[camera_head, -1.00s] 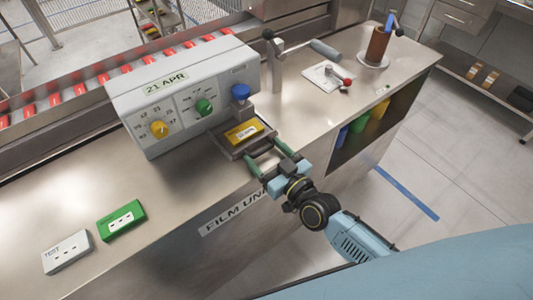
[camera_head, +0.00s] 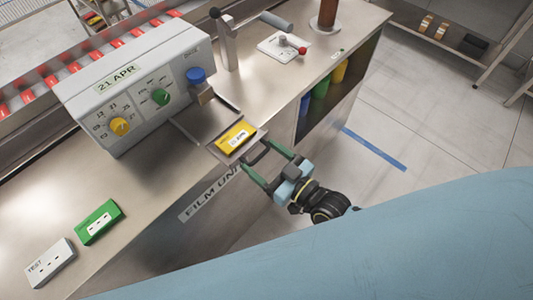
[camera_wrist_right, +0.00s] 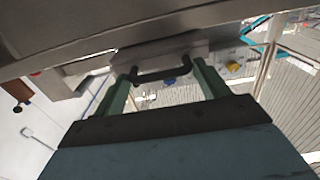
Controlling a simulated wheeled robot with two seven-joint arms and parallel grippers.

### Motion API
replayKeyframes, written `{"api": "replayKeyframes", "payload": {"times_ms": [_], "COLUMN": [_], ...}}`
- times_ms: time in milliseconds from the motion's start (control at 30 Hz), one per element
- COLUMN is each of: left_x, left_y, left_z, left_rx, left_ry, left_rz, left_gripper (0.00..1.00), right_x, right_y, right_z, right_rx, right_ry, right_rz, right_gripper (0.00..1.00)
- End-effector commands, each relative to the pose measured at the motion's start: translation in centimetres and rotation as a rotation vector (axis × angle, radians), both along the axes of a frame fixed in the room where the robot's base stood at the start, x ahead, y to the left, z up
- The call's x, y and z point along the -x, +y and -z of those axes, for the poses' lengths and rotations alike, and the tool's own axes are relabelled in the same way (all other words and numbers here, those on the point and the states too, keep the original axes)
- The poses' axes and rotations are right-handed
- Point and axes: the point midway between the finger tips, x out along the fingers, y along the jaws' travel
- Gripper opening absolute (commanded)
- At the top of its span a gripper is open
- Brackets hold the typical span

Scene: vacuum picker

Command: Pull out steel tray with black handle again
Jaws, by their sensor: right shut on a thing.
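The steel tray (camera_head: 224,157) is drawn out from the grey machine, over the front edge of the steel counter. A yellow pack (camera_head: 236,137) with a white label lies on it. The tray's black handle shows in the right wrist view (camera_wrist_right: 160,75), between the green fingers. My right gripper (camera_head: 260,157) is shut on this handle, in front of the counter. It also shows in the right wrist view (camera_wrist_right: 165,80). My left gripper is not in view.
A green box (camera_head: 98,221) and a white TEST box (camera_head: 50,262) lie on the counter. A lever (camera_head: 225,40) stands behind. Open floor lies to the right.

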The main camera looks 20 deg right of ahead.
Motion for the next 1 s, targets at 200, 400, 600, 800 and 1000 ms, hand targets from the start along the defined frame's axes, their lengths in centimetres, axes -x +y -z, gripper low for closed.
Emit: {"api": "replayKeyframes", "payload": {"times_ms": [200,400,600,800,1000], "left_x": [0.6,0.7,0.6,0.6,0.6], "left_y": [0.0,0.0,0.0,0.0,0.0], "left_z": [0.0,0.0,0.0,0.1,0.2], "left_rx": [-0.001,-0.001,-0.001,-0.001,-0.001], "left_ry": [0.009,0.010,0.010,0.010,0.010], "left_rz": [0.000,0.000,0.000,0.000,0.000], "left_gripper": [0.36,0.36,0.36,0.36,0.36], "right_x": [0.2,0.1,0.3,2.5,6.6], "right_y": [0.1,0.0,-0.1,-1.3,-3.5], "right_z": [0.1,0.0,0.1,0.2,0.2], "right_rx": [-0.001,0.000,0.000,0.002,0.003], "right_ry": [0.003,0.001,0.002,0.005,0.007], "right_rz": [-0.001,0.001,0.002,0.000,-0.001], "right_gripper": [0.82,0.82,0.82,0.82,0.82]}}
